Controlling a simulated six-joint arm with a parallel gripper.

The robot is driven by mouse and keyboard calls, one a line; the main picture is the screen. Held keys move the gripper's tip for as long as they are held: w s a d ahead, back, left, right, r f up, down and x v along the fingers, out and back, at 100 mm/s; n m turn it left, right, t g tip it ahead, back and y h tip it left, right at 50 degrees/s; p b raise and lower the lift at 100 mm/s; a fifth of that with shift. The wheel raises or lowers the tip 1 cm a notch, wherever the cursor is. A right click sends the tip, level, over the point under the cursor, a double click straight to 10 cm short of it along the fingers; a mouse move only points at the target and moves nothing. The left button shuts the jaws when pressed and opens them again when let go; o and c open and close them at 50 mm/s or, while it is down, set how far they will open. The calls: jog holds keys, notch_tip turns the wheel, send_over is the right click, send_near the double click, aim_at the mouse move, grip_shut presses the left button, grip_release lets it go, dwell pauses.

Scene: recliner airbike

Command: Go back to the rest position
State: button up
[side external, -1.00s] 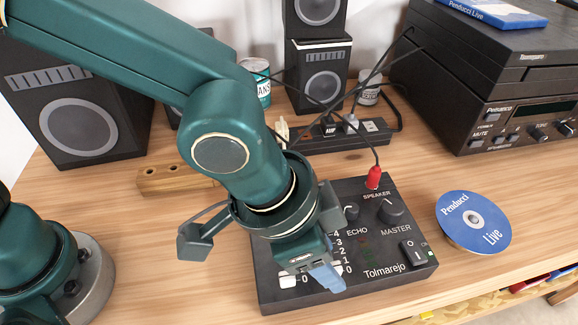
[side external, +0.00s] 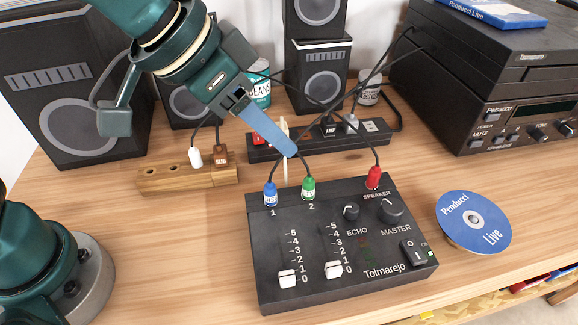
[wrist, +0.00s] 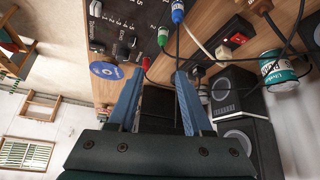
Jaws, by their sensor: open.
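My gripper (side external: 288,150) is raised above the table behind the mixer, with its blue fingers pointing down to the right in the side view. In the wrist view the two blue fingers (wrist: 158,95) stand apart with nothing held between them. The black Tolmarejo mixer (side external: 305,240) lies on the table below and in front of my gripper. It has a blue plug (side external: 270,193), a green plug (side external: 308,188) and a red plug (side external: 374,177) in its top edge. Both white sliders, left (side external: 288,279) and right (side external: 334,270), sit low near 0.
A wooden block (side external: 165,178) with a white and a brown plug stands at left. A power strip (side external: 375,133) with cables lies behind the mixer. Speakers (side external: 325,75), a can (side external: 258,88) and a stereo (side external: 480,110) stand at the back. A disc (side external: 473,222) lies right of the mixer.

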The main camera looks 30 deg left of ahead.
jog(key=s+a+r+n+t+y, duration=0.1)
jog(key=s+a+r+n+y, duration=0.15)
jog(key=a, duration=0.85)
jog(key=s+a+f+n, duration=0.1)
jog(key=s+a+f, duration=0.1)
jog(key=s, duration=0.2)
jog(key=s+a+f+n+g, duration=0.1)
jog(key=s+a+f, duration=0.1)
jog(key=s+f, duration=0.1)
jog(key=shift+s+a, duration=0.25)
jog(key=shift+s, duration=0.4)
